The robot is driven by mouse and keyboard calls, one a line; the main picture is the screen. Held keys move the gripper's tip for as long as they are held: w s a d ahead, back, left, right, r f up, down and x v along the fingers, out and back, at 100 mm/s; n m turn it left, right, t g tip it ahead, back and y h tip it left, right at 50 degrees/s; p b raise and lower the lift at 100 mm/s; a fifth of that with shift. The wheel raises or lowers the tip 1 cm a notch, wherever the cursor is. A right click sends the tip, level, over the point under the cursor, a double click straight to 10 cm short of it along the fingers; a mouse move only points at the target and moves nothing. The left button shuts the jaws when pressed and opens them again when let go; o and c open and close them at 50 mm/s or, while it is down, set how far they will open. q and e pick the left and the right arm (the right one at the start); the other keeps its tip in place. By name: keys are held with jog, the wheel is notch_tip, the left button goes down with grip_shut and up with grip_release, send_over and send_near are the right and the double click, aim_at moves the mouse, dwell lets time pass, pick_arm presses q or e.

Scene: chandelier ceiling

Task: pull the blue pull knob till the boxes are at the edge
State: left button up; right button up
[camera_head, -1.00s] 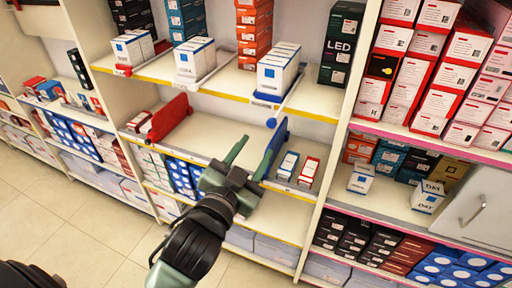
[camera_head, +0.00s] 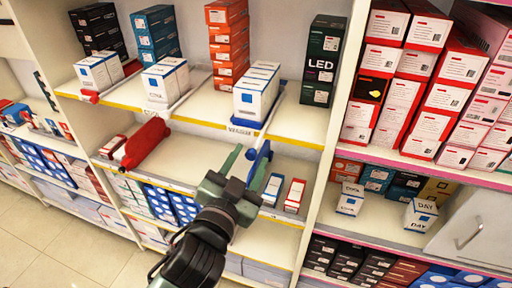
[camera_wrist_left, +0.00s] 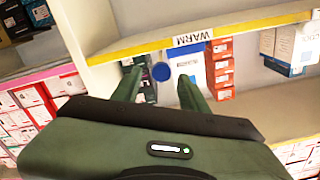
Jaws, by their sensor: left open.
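The blue pull knob (camera_wrist_left: 160,72) shows as a round blue disc between the open fingers of my left gripper (camera_wrist_left: 160,88) in the left wrist view. In the head view the blue knob (camera_head: 251,154) is small, near the fingertips of my left gripper (camera_head: 246,158), which is open. Whether the fingers touch the knob I cannot tell. The white boxes (camera_head: 257,92) with blue marks stand in a row on the upper shelf, behind a blue front bar. White boxes also show in the left wrist view (camera_wrist_left: 187,65). My right gripper is not in view.
A blue divider (camera_head: 262,165) and small boxes (camera_head: 293,196) stand on the lower shelf close to the gripper. An upright post (camera_head: 333,150) is to the right. A similar row of white boxes (camera_head: 166,82) is to the left.

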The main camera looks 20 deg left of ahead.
aim_at(250, 155)
pick_arm(q)
jog(key=w+p, duration=0.1)
jog(key=w, duration=0.2)
jog(key=shift+w+p, duration=0.35)
jog(key=shift+w+f, duration=0.1)
jog(key=shift+w, duration=0.95)
jog(key=shift+f, duration=0.1)
grip_shut()
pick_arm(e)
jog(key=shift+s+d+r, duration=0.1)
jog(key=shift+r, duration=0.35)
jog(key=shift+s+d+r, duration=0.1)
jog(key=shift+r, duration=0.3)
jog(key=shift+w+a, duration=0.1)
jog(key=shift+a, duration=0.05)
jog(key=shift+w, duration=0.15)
